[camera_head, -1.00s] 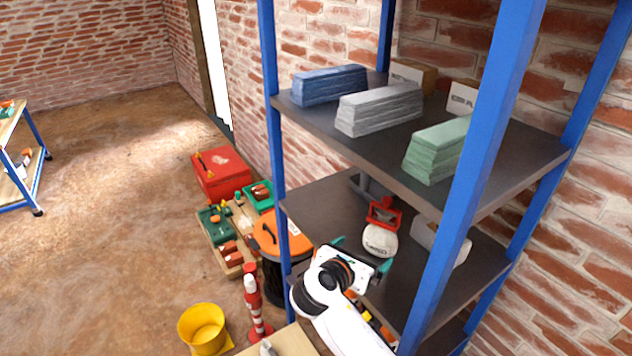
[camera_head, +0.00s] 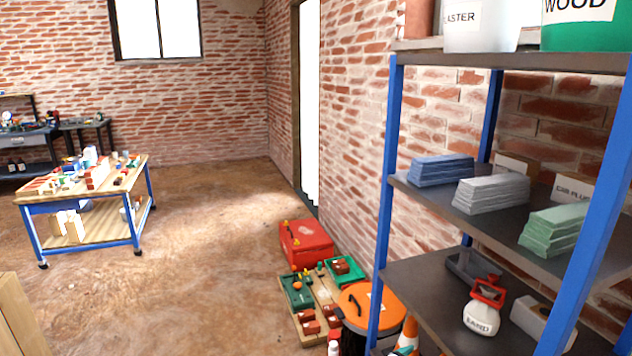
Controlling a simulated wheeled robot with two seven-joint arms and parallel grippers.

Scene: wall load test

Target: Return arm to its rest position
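Neither of my grippers shows in the head view now, and no part of my arms is in sight. The blue metal shelf unit (camera_head: 391,140) stands at the right. Its middle shelf holds a blue stack (camera_head: 441,170), a grey stack (camera_head: 490,194) and a green stack (camera_head: 553,230). On the shelf below stands a white bottle labelled SAND (camera_head: 482,318) with a red top, next to a pale block (camera_head: 541,321). The top shelf holds a white tub (camera_head: 480,25) and a green tub (camera_head: 586,25).
A red toolbox (camera_head: 307,244), trays of parts (camera_head: 299,292) and an orange-lidded bin (camera_head: 367,305) stand on the floor left of the shelf. A wheeled blue table (camera_head: 38,207) stands further left. The floor (camera_head: 190,260) between is open.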

